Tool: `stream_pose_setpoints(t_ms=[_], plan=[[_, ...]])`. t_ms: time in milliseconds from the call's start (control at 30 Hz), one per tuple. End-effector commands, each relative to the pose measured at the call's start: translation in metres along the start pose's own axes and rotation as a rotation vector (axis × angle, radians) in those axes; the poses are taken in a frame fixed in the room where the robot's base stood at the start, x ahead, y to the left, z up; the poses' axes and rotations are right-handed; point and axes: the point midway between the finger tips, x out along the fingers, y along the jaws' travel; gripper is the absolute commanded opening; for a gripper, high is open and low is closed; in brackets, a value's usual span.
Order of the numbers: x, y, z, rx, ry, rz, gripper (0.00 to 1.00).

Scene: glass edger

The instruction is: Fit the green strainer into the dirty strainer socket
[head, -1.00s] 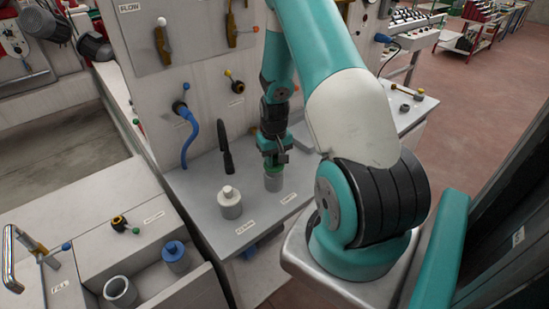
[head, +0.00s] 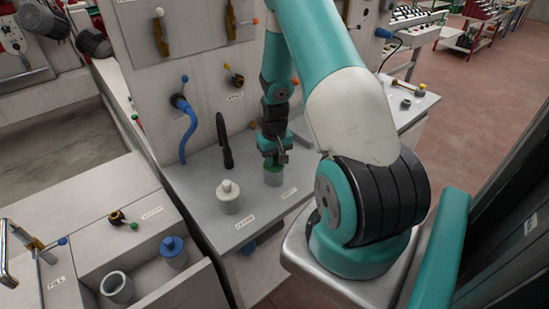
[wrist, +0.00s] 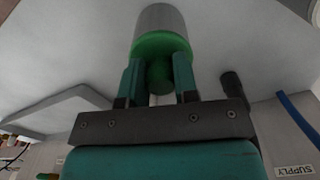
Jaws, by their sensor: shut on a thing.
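The green strainer (head: 272,166) is at the top of a grey cylindrical socket (head: 273,179) on the grey counter; the label beside it is too small to read surely. In the wrist view the green strainer's flange (wrist: 160,46) meets the end of the grey cylinder (wrist: 160,19), in line with it. How deep it sits is hidden. My gripper (head: 274,158) is above the socket, pointing down. In the wrist view my gripper (wrist: 158,78) is shut on the strainer's green knob, one finger on each side.
A second grey socket with a white knobbed piece (head: 228,191) stands to the left. A black spout (head: 225,142) and a blue hose (head: 189,135) are behind it. A blue-topped container (head: 173,250) and an open grey cup (head: 117,287) sit in the lower-left trough.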

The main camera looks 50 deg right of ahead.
Motion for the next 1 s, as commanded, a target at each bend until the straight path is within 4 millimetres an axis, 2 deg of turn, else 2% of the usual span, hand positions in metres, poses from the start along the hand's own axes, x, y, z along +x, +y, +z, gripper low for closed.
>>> stream_pose_setpoints(t_ms=[33,67,167,433,567,767,1000], plan=[[0.002,0.000,0.000,0.000,0.000,0.000,0.02],[0.001,0.000,0.000,0.000,0.001,0.000,0.35],[0.001,0.000,0.000,0.000,0.001,0.000,0.58],[0.000,0.000,0.000,0.000,0.000,0.000,0.58],[-0.007,0.000,-0.001,0.000,0.003,0.000,0.58],[-0.042,0.000,-0.002,0.000,0.008,0.001,0.58],[-0.103,0.000,-0.002,0.000,0.009,0.001,0.58]])
